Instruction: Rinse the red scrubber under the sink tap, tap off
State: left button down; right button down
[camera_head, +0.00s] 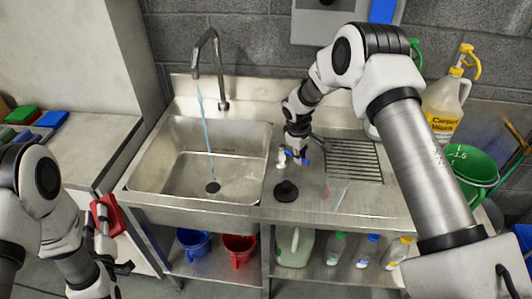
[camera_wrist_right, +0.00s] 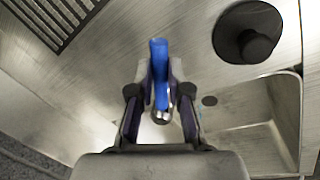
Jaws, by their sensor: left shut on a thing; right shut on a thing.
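The red scrubber (camera_head: 117,214) is at the left, in front of the counter edge and outside the sink basin. My left gripper (camera_head: 103,222) is shut on it. The steel sink tap (camera_head: 219,72) stands behind the basin (camera_head: 170,160), and a light blue stream of water (camera_head: 206,125) runs from its spout towards the drain. My right gripper (camera_head: 292,156) is over the worktop right of the basin, shut on a blue lever (camera_head: 304,161). In the right wrist view the blue lever (camera_wrist_right: 159,72) stands between the fingers (camera_wrist_right: 160,92).
A black plunger-like piece (camera_head: 286,191) sits on the steel worktop just below my right gripper. A ribbed drainer (camera_head: 352,160) lies to the right. Blue (camera_head: 194,242) and red (camera_head: 240,248) buckets and several bottles are on the shelf below. Coloured pads (camera_head: 50,119) lie on the left counter.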

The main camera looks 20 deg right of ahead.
pick_arm(q)
jog(key=shift+f+b, duration=0.3)
pick_arm(e)
jog(key=shift+s+a+m, duration=0.2)
jog(key=shift+a+m, duration=0.6)
jog(key=shift+m, duration=0.4)
pick_arm(q)
jog(key=shift+f+b, duration=0.45)
pick_arm(e)
jog(key=a+m+g, duration=0.1)
jog(key=a+m, duration=0.1)
jog(key=m, duration=0.1)
jog(key=shift+a+m, duration=0.15)
jog(key=shift+m, duration=0.15)
pick_arm(q)
jog(key=shift+f+b, duration=0.35)
jog(key=shift+f, duration=0.05)
pick_arm(e)
jog(key=a+m, duration=0.2)
jog(key=m, duration=0.1)
jog(key=shift+w+g, duration=0.3)
jog(key=shift+g, duration=0.1)
pick_arm(q)
jog(key=shift+f, duration=0.2)
pick_arm(e)
jog(key=shift+w+a+m, duration=0.35)
jog(key=shift+a+m, duration=0.25)
jog(key=shift+m, duration=0.7)
jog(key=shift+r, duration=0.1)
